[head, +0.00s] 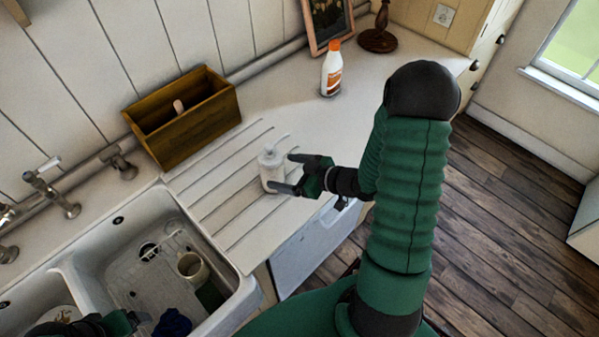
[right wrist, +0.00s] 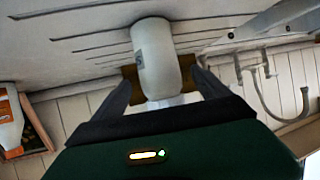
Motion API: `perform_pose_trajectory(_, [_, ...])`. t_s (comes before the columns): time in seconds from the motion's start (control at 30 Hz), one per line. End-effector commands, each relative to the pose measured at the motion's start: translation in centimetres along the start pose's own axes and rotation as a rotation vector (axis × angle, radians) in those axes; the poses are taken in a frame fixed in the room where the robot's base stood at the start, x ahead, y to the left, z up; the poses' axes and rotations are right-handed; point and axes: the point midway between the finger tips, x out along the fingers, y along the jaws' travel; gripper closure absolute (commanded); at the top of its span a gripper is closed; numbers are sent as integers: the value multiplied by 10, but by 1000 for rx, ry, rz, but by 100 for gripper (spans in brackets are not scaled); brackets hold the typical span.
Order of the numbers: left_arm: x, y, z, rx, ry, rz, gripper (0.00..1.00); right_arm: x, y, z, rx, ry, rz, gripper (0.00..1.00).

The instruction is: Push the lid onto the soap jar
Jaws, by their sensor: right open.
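The white soap jar (head: 269,180) stands upright on the grooved drainboard right of the sink. Its pale lid with a pump spout (head: 274,147) is at the top of the jar; I cannot tell whether it is fully seated. My right gripper (head: 282,172) is open, its two fingers reaching to the jar from the right. In the right wrist view the jar (right wrist: 158,62) appears ahead, between the spread fingers, and the lid is mostly hidden low between them. My left gripper (head: 135,319) is at the bottom left over the sink; its jaws are unclear.
A wooden box (head: 185,120) stands behind the jar against the wall. A white bottle with an orange cap (head: 331,70) stands farther back. The sink (head: 232,270) holds a cup (head: 192,268) and a dark blue cloth (head: 172,323).

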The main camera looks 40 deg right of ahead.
Motion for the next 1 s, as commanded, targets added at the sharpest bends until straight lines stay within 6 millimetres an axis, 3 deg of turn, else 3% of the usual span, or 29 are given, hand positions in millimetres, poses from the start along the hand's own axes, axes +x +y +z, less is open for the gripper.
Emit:
perform_pose_trajectory(0.2, [-2, 0, 0, 0, 0, 0, 17, -48, 1, -1, 1, -1, 4, 14])
perform_pose_trajectory(0.4, [-2, 0, 0, 0, 0, 0, 17, -65, 0, 0, 1, 0, 0, 14])
perform_pose_trajectory(0.8, [-2, 0, 0, 0, 0, 0, 17, -64, 0, 0, -4, -10, 4, 14])
perform_pose_trajectory(1.0, [-2, 0, 0, 0, 0, 0, 17, -37, 16, 1, -61, -219, 136, 14])
